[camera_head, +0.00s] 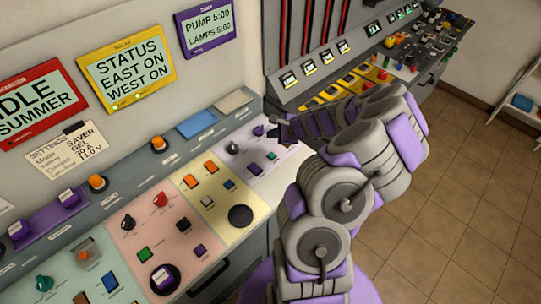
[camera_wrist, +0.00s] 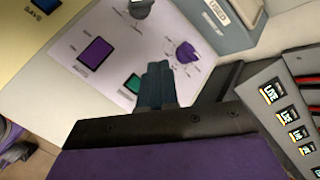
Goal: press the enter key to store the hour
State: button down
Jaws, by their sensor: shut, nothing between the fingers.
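The timer panel (camera_head: 285,158) is a pale lilac section at the right end of the sloped console, beside my gripper (camera_head: 285,130). In the wrist view it carries a purple square key (camera_wrist: 96,52), a teal key (camera_wrist: 132,84), a purple knob (camera_wrist: 187,53) and a grey knob (camera_wrist: 140,8). The key labels are too small to read, so I cannot tell which one is enter. My gripper (camera_wrist: 158,84) is shut and empty, its fingertips over the panel next to the teal key, partly covering it. Contact cannot be told. The timer display (camera_head: 208,26) reads PUMP 5:00, LAMPS 5:00.
The cream panel (camera_head: 218,192) with a black knob and the pink panel (camera_head: 142,240) lie to the left. A second console (camera_head: 330,62) with gauges and yellow parts stands close behind my gripper. Tiled floor (camera_head: 450,200) is clear at right.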

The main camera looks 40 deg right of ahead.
jog(key=f, duration=0.1)
jog(key=b, duration=0.6)
send_over(274, 156)
notch_tip(274, 156, down, 7)
jog(key=shift+a+f, duration=0.1)
jog(key=shift+a, duration=0.05)
jog(key=shift+f+b, duration=0.35)
dwell(1.3)
jog(key=shift+f, duration=0.3)
jog(key=shift+f, duration=0.45)
dwell(0.7)
dwell(0.3)
jog(key=shift+r+p, duration=0.65)
jog(key=shift+r, duration=0.25)
